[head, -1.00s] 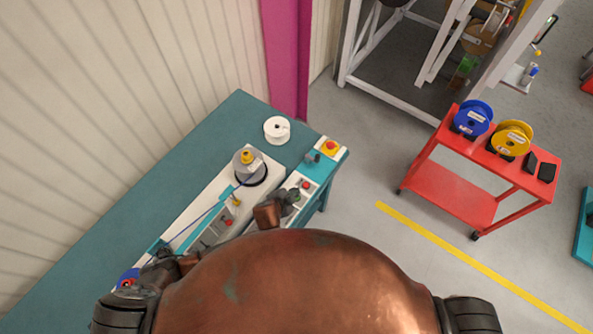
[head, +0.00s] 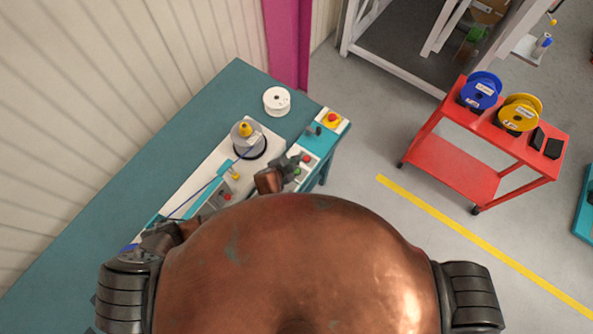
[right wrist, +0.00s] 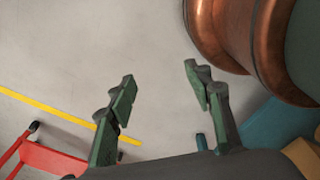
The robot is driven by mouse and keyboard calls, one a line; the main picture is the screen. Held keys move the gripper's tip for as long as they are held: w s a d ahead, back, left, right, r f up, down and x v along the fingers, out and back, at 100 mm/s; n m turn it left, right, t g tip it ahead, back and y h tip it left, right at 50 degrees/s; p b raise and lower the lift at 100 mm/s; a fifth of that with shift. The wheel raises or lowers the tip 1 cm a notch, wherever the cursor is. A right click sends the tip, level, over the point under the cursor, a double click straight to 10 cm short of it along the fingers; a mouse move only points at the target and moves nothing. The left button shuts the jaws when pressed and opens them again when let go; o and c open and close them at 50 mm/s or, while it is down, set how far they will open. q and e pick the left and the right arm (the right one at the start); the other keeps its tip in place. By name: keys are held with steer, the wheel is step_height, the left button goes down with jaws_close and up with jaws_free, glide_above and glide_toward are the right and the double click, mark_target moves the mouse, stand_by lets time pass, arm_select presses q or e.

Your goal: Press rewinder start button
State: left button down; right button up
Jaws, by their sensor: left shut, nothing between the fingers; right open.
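The rewinder (head: 205,182) is a long white unit on a teal bench. A control panel along its front edge has a red button (head: 307,159) and a small green spot (head: 297,171), probably a green button, beside it. My left gripper (head: 291,177) is shut and empty. It is small and dark, right at the green spot; I cannot tell whether it touches. My copper-coloured body hides the panel's near part. In the right wrist view my right gripper (right wrist: 160,98) is open and empty, its green fingers apart over grey floor.
A white spool (head: 277,101) lies on the bench. A red cart (head: 450,165) with blue (head: 482,91) and yellow (head: 519,113) spools stands right. Open floor lies between.

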mark_target(296, 172)
arm_select(q)
steer(key=f+b, duration=0.1)
steer(key=s+f+b, duration=0.1)
steer(key=f+b, duration=0.1)
steer(key=shift+s+f, duration=0.2)
steer(key=shift+f, duration=0.05)
arm_select(e)
steer(key=w+f+t, duration=0.1)
steer(key=w+f, duration=0.3)
steer(key=w, duration=0.2)
arm_select(q)
steer(key=f, duration=0.1)
steer(key=f+b, duration=0.1)
steer(key=b, duration=0.1)
steer(key=shift+w+f, duration=0.25)
steer(key=shift+f, duration=0.15)
steer(key=shift+s+r, duration=0.1)
arm_select(e)
steer(key=shift+g, duration=0.3)
steer(key=shift+s+a+f, duration=0.1)
steer(key=shift+s+f, duration=0.2)
steer(key=shift+s, duration=0.45)
steer(key=shift+s+a+f, duration=0.1)
steer(key=shift+s+f, duration=0.15)
steer(key=shift+s, duration=0.45)
steer(key=shift+s+a+f, duration=0.1)
steer(key=shift+s+f, duration=0.2)
steer(key=shift+s, duration=0.45)
steer(key=shift+w, duration=0.35)
steer(key=shift+a, duration=0.1)
